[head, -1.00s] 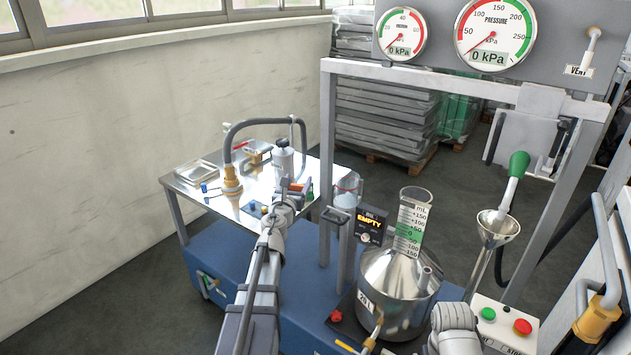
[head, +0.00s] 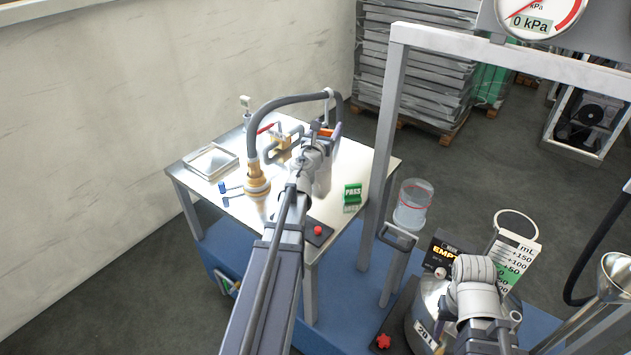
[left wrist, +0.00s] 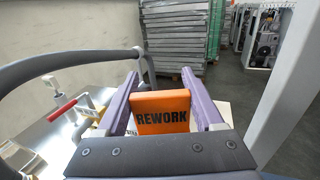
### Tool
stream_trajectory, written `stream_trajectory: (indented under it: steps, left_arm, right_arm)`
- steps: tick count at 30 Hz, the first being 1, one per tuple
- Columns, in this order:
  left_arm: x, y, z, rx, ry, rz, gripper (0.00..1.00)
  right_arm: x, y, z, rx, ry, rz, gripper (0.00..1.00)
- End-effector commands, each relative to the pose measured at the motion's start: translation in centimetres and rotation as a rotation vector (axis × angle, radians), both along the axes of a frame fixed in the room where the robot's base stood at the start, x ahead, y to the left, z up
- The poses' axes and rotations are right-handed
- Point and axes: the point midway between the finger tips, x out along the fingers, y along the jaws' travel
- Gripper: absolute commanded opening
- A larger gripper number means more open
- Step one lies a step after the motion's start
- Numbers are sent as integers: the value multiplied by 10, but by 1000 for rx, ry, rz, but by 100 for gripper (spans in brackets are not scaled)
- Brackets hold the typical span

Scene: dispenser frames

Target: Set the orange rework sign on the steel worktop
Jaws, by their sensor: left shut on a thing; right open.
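The orange rework sign (left wrist: 161,112) stands upright between the purple fingers of my left gripper (left wrist: 162,100) in the left wrist view, its REWORK lettering facing the camera. In the head view my left gripper (head: 326,138) is shut on it above the back right part of the steel worktop (head: 372,165). Only a little orange shows there, and the wrist hides most of the sign. My right arm shows at the lower right of the head view, but its gripper fingers do not show.
A green PASS sign (head: 352,193) stands near the worktop's right side. A metal tray (head: 211,161), a red-handled clamp (head: 283,138) and a hose with a brass fitting (head: 257,182) occupy the left and back. A grey frame post (head: 384,150) rises right of the worktop.

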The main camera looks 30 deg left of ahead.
Motion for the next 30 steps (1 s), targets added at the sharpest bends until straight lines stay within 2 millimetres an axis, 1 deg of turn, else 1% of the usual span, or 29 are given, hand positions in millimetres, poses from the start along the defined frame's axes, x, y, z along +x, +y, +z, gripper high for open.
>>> stream_trajectory:
  steps: [2,5,6,9,12,16,24,26,30]
  left_arm:
    - [2,1,-9,0,0,22,13]
    - [6,4,-30,0,0,99,13]
    - [7,6,-39,0,0,142,13]
    - [7,10,-58,0,1,249,13]
    - [4,13,-73,1,1,341,13]
    - [-1,15,-82,2,1,421,13]
    - [-4,16,-86,2,1,455,13]
    - [-4,16,-90,2,1,454,13]
    - [-4,16,-108,2,1,453,13]
  right_arm:
    - [0,0,-9,0,0,0,50]
    - [0,0,-30,0,0,0,50]
    - [0,0,-39,0,0,0,50]
    - [0,0,-58,0,0,0,50]
    - [0,0,-73,0,0,0,50]
    - [0,0,-83,0,0,0,50]
    - [0,0,-86,0,0,0,50]
    - [0,0,-90,0,0,0,50]
    - [0,0,-108,0,0,1,50]
